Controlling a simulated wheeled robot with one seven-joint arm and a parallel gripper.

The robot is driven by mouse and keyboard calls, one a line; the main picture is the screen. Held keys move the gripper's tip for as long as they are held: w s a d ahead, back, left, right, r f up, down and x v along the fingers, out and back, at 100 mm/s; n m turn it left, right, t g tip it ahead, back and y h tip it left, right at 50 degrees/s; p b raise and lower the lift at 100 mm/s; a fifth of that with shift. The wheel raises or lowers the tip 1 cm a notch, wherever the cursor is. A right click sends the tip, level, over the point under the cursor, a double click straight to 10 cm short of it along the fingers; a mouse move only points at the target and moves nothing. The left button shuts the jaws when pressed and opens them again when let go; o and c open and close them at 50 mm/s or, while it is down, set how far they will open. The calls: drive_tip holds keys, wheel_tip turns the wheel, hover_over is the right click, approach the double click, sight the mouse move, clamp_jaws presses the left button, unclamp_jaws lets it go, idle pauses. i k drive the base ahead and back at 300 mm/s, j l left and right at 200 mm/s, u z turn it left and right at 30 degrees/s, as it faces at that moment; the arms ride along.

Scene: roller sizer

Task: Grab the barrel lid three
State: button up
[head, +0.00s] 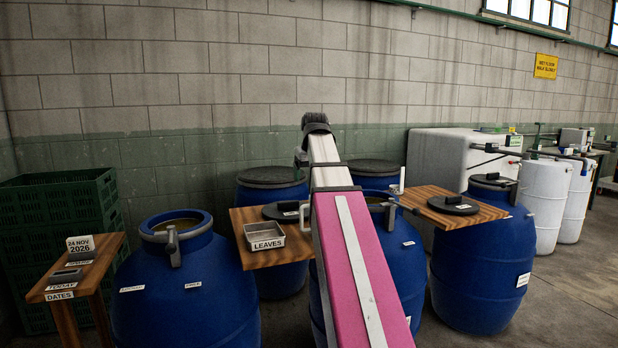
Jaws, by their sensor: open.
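Several blue barrels stand along the wall. A dark round lid (453,206) lies on the right wooden board (430,194). Another dark lid (281,211) lies on the left wooden board (262,257), behind the LEAVES tray. Dark lids also cover the two rear barrels, the left one (272,177) and the right one (375,168), and a dark top shows on the right barrel (480,270). No readable number marks which is lid three. My pink arm reaches up the middle and hides part of the barrels behind it. My gripper's jaws do not show.
The front left barrel (185,290) is open, with a grey clamp at its rim. A small wooden table (108,258) with labels and green crates (60,200) stand at the left. White tanks (545,195) stand at the right. Floor is free at lower right.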

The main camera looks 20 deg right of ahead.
sight(288, 210)
drive_tip(key=l, duration=0.65)
drive_tip(key=k+l, duration=0.1)
drive_tip(key=l, duration=0.5)
drive_tip(key=l+u, duration=0.1)
drive_tip(key=l, duration=0.55)
drive_tip(key=k+l, duration=0.15)
drive_tip(key=l, duration=0.45)
